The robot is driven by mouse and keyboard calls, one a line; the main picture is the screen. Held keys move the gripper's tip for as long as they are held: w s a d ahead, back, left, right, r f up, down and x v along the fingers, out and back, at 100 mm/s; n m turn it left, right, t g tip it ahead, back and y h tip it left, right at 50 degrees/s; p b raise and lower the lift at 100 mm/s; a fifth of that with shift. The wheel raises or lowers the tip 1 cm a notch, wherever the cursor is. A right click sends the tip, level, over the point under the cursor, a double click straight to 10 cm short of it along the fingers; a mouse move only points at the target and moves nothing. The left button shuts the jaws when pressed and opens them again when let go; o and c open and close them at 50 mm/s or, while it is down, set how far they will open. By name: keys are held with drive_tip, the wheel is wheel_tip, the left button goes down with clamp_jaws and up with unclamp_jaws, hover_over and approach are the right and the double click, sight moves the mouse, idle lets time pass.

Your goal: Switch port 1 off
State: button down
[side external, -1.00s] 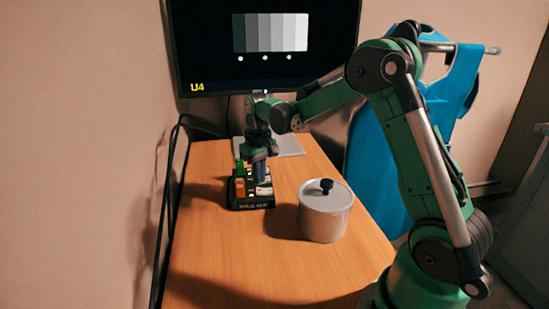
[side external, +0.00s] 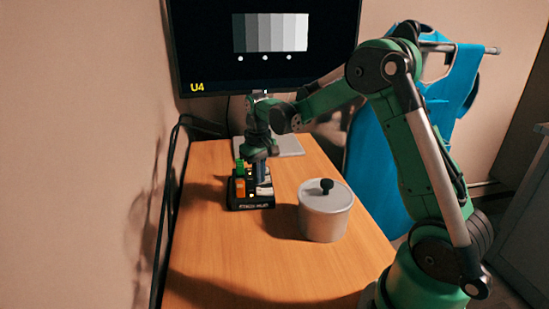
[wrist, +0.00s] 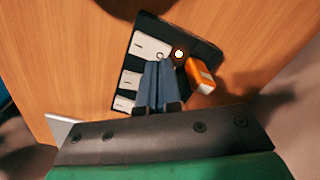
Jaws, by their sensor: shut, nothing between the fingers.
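The black hub (side external: 235,207) sits on the wooden table, with small lettering on its front face. An orange stick (side external: 240,187) and a green stick (side external: 240,166) stand up from its left side. In the wrist view, several white rocker switches (wrist: 151,46) line the hub's other side, and the orange stick (wrist: 201,77) shows to the right. A small white light (wrist: 178,54) glows beside the uppermost switch. Port numbers are not readable. My gripper (side external: 260,182) is shut and empty, pointing down over the hub; its fingertips (wrist: 159,62) lie near the uppermost switch's lower edge. Contact cannot be told.
A lidded metal pot (side external: 325,212) with a black knob stands right of the hub. A monitor (side external: 265,45) is behind the table. Dark cables (side external: 171,200) hang along the table's left edge. The table front is clear.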

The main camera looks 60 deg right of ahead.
drive_tip(key=shift+f, duration=1.15)
idle(0.4)
drive_tip(key=shift+r, duration=3.5)
drive_tip(key=shift+a+r, duration=0.1)
drive_tip(key=s+a+r+n+t, duration=0.2)
drive_tip(key=s+a+n+t, duration=0.1)
drive_tip(key=s+a+t, duration=0.4)
drive_tip(key=s+a, duration=0.3)
drive_tip(key=a, duration=0.3)
drive_tip(key=shift+s+r, duration=0.35)
drive_tip(key=shift+r, duration=0.05)
